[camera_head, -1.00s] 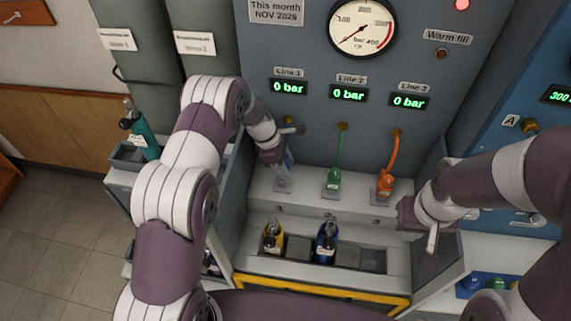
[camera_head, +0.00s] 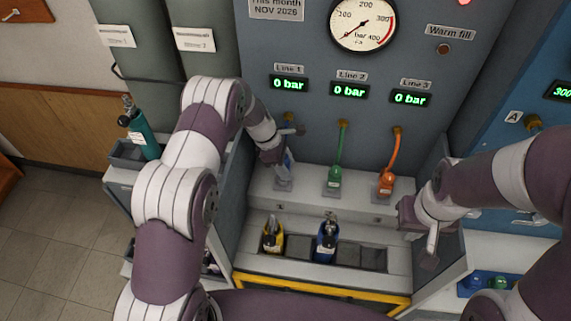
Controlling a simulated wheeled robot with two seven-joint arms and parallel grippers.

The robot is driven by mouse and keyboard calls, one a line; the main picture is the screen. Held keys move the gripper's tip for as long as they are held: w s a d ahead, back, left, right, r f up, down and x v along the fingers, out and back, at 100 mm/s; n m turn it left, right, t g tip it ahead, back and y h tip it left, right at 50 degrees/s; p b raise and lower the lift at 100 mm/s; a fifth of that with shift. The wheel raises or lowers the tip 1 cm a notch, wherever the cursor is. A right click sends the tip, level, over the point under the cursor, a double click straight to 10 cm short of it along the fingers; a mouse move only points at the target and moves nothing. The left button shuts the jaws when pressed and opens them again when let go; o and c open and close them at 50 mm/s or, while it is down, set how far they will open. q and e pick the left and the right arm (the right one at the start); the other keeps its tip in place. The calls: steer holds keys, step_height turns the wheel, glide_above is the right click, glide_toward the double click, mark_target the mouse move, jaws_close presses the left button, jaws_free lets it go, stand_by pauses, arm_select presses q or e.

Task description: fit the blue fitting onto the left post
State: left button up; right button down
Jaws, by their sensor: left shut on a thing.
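My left gripper (camera_head: 286,160) is at the left station under the Line 1 display, just above the left post (camera_head: 283,184). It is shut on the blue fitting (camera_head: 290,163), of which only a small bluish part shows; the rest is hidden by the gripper. I cannot tell whether the fitting touches the post or is seated on it. A bit of blue hose shows above, at the panel. My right gripper (camera_head: 430,255) hangs at the right, in front of the bench side, away from the posts; its jaw opening is unclear.
A green fitting (camera_head: 334,181) and an orange fitting (camera_head: 386,185) sit at the middle and right stations, on hoses. A teal cylinder (camera_head: 146,138) stands at left.

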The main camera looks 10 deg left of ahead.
arm_select(q)
steer(key=shift+f+b, duration=0.9)
steer(key=shift+f, duration=0.35)
steer(key=o, duration=1.3)
steer(key=b+v, duration=0.2)
steer(key=v, duration=1)
steer(key=shift+a+r, duration=0.2)
steer(key=shift+r, duration=0.1)
steer(key=shift+s+f, duration=0.1)
